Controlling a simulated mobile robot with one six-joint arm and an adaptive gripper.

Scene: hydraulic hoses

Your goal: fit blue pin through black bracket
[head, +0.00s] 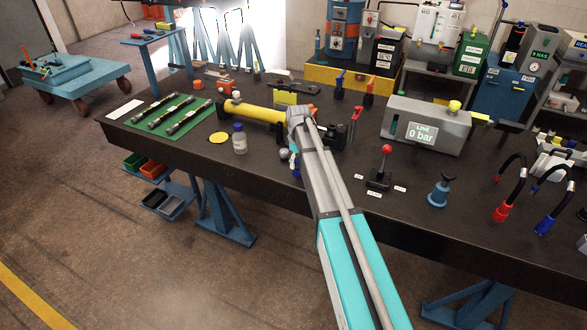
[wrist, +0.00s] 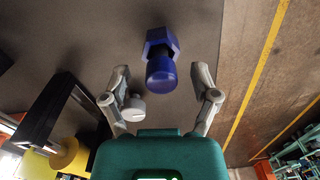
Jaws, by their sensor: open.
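The blue pin (wrist: 161,68), with a hexagonal part and a round part, shows in the wrist view on the dark bench top. It lies between and slightly beyond the fingertips of my gripper (wrist: 161,78). My gripper is open, and its fingers stand apart from the pin. In the head view a bit of blue (head: 295,170) shows beside my arm, mostly hidden by it. The black bracket (wrist: 50,108) is at the left in the wrist view, by the yellow cylinder (wrist: 72,157). In the head view my arm covers much of that area.
A grey round knob (wrist: 132,108) is close to my left finger. A red-knobbed lever (head: 382,170) and a pressure unit (head: 425,124) are to the right. The front bench edge is near.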

